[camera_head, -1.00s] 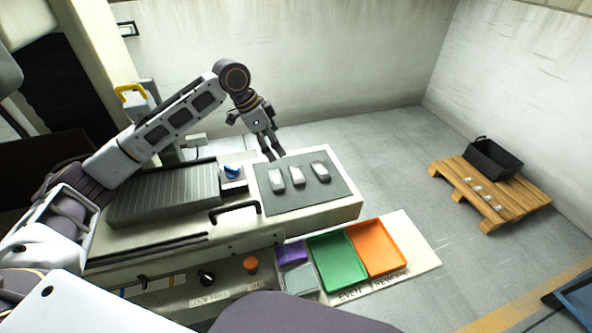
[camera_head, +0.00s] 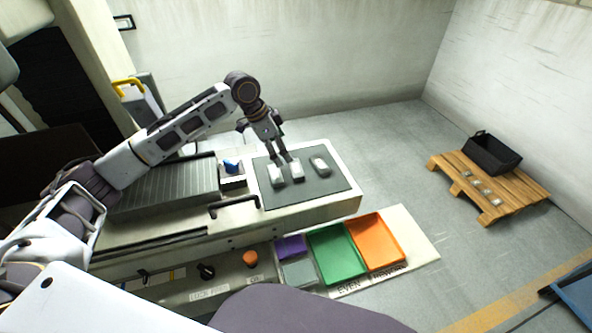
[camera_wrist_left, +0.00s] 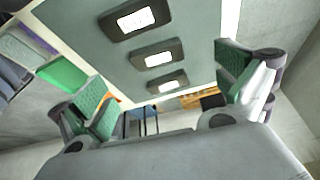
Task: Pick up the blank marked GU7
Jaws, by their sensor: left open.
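The marks are too small to read, so I cannot tell which is GU7. My left gripper (camera_head: 284,159) is open and empty, just above the left and middle blanks. My right gripper is out of view.
A green tray (camera_head: 336,253), an orange tray (camera_head: 377,240), a purple tray (camera_head: 290,247) and a grey tray (camera_head: 299,272) sit in front of the mat. A ribbed plate (camera_head: 170,190) and black handle (camera_head: 234,206) lie left. A pallet (camera_head: 500,211) with a black crate (camera_head: 491,153) stands far right.

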